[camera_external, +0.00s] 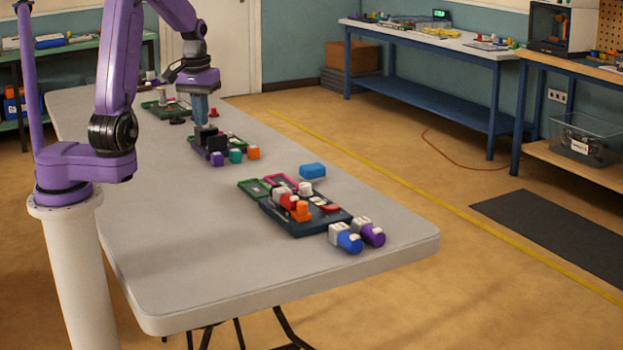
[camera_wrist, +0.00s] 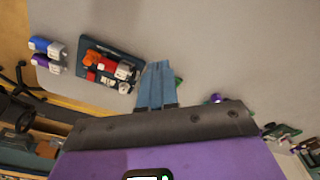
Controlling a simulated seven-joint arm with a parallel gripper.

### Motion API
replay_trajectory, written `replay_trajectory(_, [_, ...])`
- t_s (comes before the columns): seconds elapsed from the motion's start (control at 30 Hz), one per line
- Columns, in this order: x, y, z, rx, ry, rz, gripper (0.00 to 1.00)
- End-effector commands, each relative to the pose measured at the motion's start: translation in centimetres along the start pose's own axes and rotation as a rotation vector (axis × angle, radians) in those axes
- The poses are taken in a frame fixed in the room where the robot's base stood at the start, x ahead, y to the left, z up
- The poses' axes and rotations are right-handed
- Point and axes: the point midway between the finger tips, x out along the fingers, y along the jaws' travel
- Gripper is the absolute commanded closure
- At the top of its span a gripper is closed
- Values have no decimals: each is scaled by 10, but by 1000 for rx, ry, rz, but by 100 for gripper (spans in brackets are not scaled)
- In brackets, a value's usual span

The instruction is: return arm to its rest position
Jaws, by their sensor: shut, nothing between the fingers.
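My purple arm (camera_external: 118,80) reaches over the long grey table (camera_external: 130,200) from its white pedestal. My gripper (camera_external: 202,118) points down, its blue fingers shut and empty. In the external view its tips overlap the black blocks of the middle group; I cannot tell how high above them they are. In the wrist view the shut fingers of my gripper (camera_wrist: 160,66) appear side by side, with nothing between them. Part of a green piece shows behind them there.
A dark tray (camera_external: 283,225) with red, orange and white parts sits near the front right. Blue and purple cylinders (camera_external: 349,242) lie beside it, and a blue block (camera_external: 312,170) behind. A green tray (camera_external: 160,110) is farther back. The table's near left is clear.

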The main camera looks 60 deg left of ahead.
Motion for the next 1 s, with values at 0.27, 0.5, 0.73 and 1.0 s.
replay_trajectory(0.27, [-23, -46, 111, -240, -22, -17, 100])
replay_trajectory(0.5, [-25, -57, 180, -385, -39, -25, 100])
replay_trajectory(0.73, [-24, -58, 196, -420, -45, -26, 100])
replay_trajectory(1.0, [-24, -58, 196, -420, -45, -26, 100])
